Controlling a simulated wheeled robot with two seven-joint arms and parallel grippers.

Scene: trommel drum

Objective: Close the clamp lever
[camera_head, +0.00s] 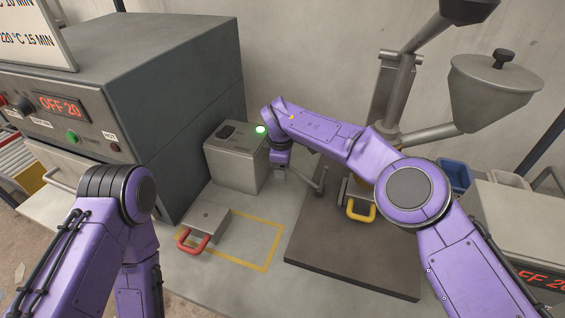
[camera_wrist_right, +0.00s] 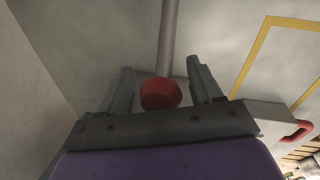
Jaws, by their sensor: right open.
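The clamp lever shows in the right wrist view as a grey rod (camera_wrist_right: 168,40) with a red knob (camera_wrist_right: 160,94) at its near end. My right gripper (camera_wrist_right: 160,74) is open, with one finger on each side of the knob; I cannot tell whether either touches it. In the head view my right gripper (camera_head: 280,172) points down beside the grey control box, and the red knob is hidden there. A short grey bar (camera_head: 322,178) stands just right of it; I cannot tell whether it belongs to the lever. My left arm is at the left, its gripper out of view.
The grey control box (camera_head: 232,165) with a green light stands close to my right wrist. A block with a red handle (camera_head: 193,243) sits by a yellow floor outline (camera_head: 262,268). A yellow handle (camera_head: 361,211) is on the dark plate (camera_head: 350,270). A large oven (camera_head: 150,90) fills the left.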

